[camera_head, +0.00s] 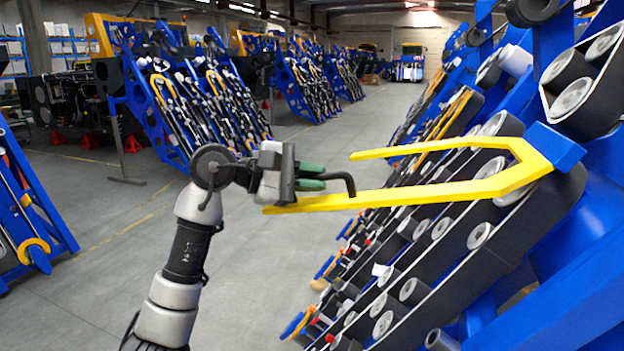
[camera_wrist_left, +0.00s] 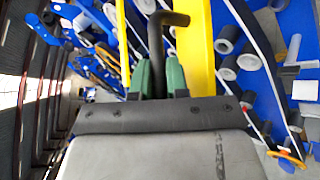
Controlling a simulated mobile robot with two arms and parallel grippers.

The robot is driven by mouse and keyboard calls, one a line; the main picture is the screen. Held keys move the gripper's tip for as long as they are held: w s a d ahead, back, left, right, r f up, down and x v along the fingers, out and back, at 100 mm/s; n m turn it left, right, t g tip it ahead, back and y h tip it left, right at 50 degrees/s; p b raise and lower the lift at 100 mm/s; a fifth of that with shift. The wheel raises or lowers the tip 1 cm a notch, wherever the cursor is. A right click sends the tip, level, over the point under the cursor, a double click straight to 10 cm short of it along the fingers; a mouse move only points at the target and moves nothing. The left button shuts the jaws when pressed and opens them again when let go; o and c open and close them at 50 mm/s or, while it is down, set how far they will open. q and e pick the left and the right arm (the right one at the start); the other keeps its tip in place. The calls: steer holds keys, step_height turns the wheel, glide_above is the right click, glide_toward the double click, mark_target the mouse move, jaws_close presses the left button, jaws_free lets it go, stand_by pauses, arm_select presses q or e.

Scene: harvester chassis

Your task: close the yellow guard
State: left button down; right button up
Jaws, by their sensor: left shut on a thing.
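The yellow guard (camera_head: 420,194) is a U-shaped bar that sticks out to the left from a blue bracket (camera_head: 552,146) on the right-hand machine. Its two arms stand out over the machine's rollers, with their free ends clear of the frame. A black bent handle (camera_head: 348,182) meets the guard's near arm. My left gripper (camera_head: 318,177) has its green fingers shut on this handle. In the left wrist view, the handle (camera_wrist_left: 156,45) rises between the green fingers and bends right to the yellow guard (camera_wrist_left: 199,50). My right gripper is not in view.
The right-hand machine's sloping black frame (camera_head: 450,235) carries several grey rollers, close to the guard. Blue beams (camera_head: 575,310) stand at lower right. More blue racks (camera_head: 200,110) stand at the back left. The grey floor (camera_head: 110,265) left of my arm is clear.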

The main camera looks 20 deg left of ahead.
arm_select(q)
steer(key=d+f+n+t+h+b, duration=0.2)
steer(key=d+f+b, duration=0.5)
steer(key=f+b, duration=0.5)
steer(key=d+f+n+t+h+b, duration=0.3)
steer(key=d+f+b, duration=0.5)
steer(key=f+b, duration=0.5)
steer(key=shift+s+f+n+t+b, duration=0.3)
steer(key=shift+f+n, duration=0.25)
steer(key=shift+n, duration=0.25)
steer(key=shift+d+f, duration=0.1)
steer(key=shift+d, duration=0.05)
steer(key=c, duration=1.4)
jaws_free()
